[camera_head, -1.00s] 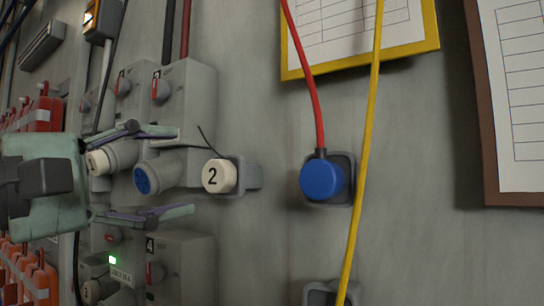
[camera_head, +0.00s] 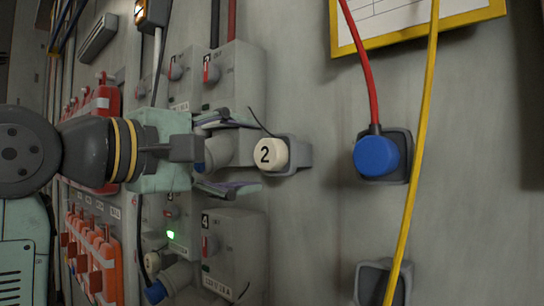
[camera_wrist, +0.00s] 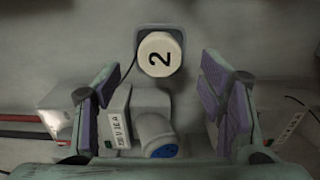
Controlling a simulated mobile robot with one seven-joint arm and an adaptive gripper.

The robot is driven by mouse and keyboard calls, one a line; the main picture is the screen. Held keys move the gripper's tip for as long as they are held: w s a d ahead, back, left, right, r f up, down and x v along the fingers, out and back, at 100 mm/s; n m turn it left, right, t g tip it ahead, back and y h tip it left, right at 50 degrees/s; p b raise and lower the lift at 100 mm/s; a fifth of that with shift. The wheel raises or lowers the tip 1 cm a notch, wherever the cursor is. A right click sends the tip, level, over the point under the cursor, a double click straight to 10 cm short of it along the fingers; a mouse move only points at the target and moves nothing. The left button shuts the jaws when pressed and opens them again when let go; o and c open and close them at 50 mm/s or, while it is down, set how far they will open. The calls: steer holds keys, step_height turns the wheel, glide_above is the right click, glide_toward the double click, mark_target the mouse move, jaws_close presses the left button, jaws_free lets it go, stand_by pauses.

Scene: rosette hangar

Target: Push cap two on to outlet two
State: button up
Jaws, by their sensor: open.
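Cap two (camera_head: 270,154) is a cream round cap marked 2, seated on a grey wall holder (camera_head: 298,156) with a thin dark cord. In the wrist view the cap (camera_wrist: 160,54) is upright in the picture's upper middle. Outlet two (camera_head: 218,150) is a grey angled socket on a box left of the cap, partly hidden by my gripper. Its blue face shows in the wrist view (camera_wrist: 166,151). My gripper (camera_head: 245,157) is open and empty. Its fingers point right, one above and one below the cap's level, just short of it.
A blue plug (camera_head: 377,156) on a red cable is in a wall holder to the right. A yellow cable (camera_head: 414,150) hangs past it. Another outlet box (camera_head: 235,250) with a socket is below. Red and orange breakers (camera_head: 92,250) are at left.

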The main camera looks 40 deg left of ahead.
mark_target(265, 155)
steer(key=shift+w+d, duration=0.2)
steer(key=shift+w, duration=2.1)
steer(key=shift+p, duration=0.4)
jaws_close()
steer(key=shift+s, duration=0.1)
steer(key=shift+s+a, duration=0.15)
steer(key=shift+s, duration=1.3)
steer(key=shift+s+a, duration=0.1)
steer(key=shift+s, duration=1.35)
